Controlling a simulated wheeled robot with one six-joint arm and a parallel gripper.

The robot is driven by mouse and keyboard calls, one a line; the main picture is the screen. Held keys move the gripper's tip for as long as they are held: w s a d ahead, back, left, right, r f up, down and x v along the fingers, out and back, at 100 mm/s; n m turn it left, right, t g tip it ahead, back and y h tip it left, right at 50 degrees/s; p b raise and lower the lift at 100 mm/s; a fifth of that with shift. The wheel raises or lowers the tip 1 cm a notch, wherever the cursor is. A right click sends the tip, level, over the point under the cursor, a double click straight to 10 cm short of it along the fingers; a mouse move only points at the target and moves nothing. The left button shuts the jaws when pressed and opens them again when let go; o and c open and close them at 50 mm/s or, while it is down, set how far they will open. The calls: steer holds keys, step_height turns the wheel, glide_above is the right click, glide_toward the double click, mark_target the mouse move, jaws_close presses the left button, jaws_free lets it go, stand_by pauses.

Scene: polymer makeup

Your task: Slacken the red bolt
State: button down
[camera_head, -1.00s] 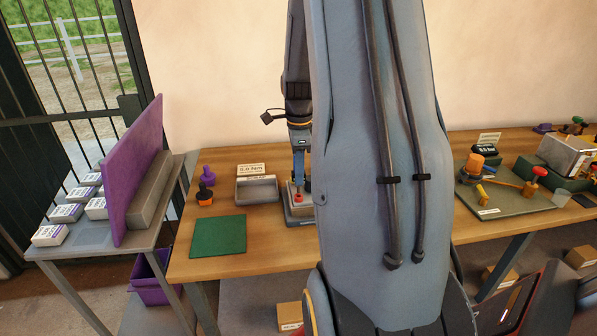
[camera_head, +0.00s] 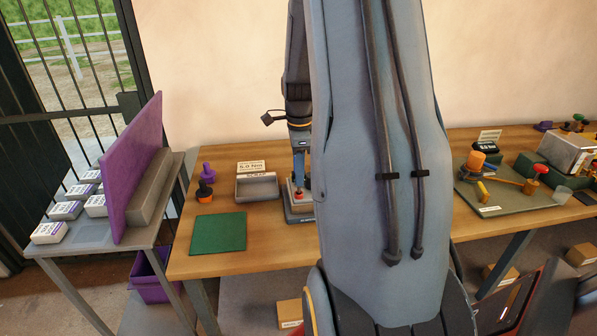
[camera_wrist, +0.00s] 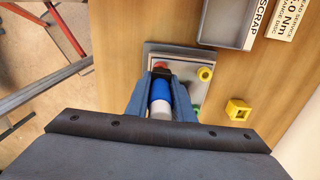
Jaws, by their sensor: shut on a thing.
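My gripper (camera_wrist: 161,74) points down over a small grey fixture plate (camera_wrist: 184,58) on the wooden bench. Its two blue-grey fingers are shut on a blue driver (camera_wrist: 160,90) with a white end (camera_wrist: 160,110). The red bolt (camera_wrist: 161,66) shows at the far end of the driver, between the fingertips, partly hidden. I cannot tell how far the driver sits on it. In the head view, the red bolt (camera_head: 298,196) shows just below my gripper (camera_head: 299,180). A yellow bolt (camera_wrist: 205,73) stands beside it, and a green one (camera_wrist: 196,110) is partly hidden.
A grey scrap tray (camera_head: 257,188) stands left of the fixture, with a torque sign (camera_head: 251,167) behind it. A yellow block (camera_wrist: 238,110) lies beside the fixture. A green mat (camera_head: 218,233) lies bare at the front left. Purple (camera_head: 208,171) and orange-black (camera_head: 204,194) knobs stand behind it.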

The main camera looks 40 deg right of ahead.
steer(key=shift+f, duration=0.45)
steer(key=c, duration=1.5)
jaws_free()
steer(key=shift+o, duration=0.2)
steer(key=shift+r, duration=0.1)
steer(key=shift+r+b, duration=1.4)
steer(key=shift+r, duration=2.45)
